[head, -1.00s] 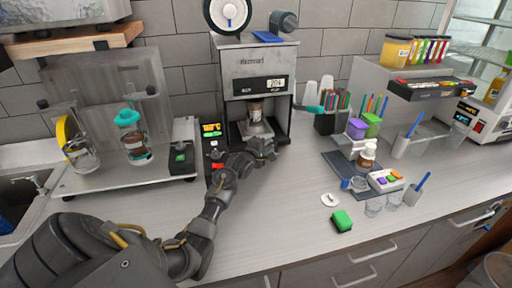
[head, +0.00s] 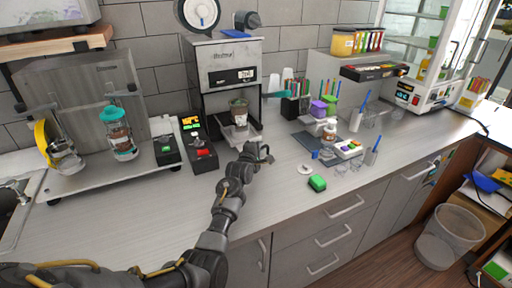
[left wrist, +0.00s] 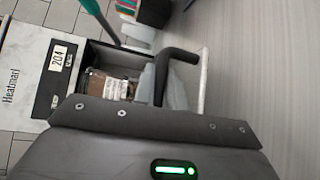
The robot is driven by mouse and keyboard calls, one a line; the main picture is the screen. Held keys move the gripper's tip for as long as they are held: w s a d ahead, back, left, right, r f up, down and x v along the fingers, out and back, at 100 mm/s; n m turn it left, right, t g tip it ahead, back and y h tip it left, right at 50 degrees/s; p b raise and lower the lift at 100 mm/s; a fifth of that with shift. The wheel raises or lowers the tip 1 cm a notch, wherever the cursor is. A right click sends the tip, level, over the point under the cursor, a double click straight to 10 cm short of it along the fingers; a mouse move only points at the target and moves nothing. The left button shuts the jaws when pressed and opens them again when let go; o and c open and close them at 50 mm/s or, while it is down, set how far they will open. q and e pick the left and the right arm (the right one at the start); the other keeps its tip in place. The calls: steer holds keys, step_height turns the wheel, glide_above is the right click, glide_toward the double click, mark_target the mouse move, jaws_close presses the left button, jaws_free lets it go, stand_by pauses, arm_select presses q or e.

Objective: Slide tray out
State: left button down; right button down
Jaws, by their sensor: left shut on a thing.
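The cup sealer (head: 228,75) is a grey box with a display reading about 204, at the back of the counter. Its pale tray (head: 254,131) sticks out of the front opening and carries a brown cup with a label (head: 240,117). My left gripper (head: 259,154) is at the tray's front edge, shut on the tray's handle; the fingertips are small and partly hidden. In the left wrist view a dark curved bar (left wrist: 177,58) stands above my gripper's body, with the labelled cup (left wrist: 106,88) and the sealer (left wrist: 35,75) to its left. My right gripper is not in view.
A black control box (head: 199,147) stands left of the sealer. Right of it are a pen holder (head: 292,106), a white lid (head: 305,168) and a green sponge (head: 317,183).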

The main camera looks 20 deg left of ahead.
arm_select(q)
steer(key=c, duration=1.5)
jaws_free()
steer(key=shift+o, duration=0.2)
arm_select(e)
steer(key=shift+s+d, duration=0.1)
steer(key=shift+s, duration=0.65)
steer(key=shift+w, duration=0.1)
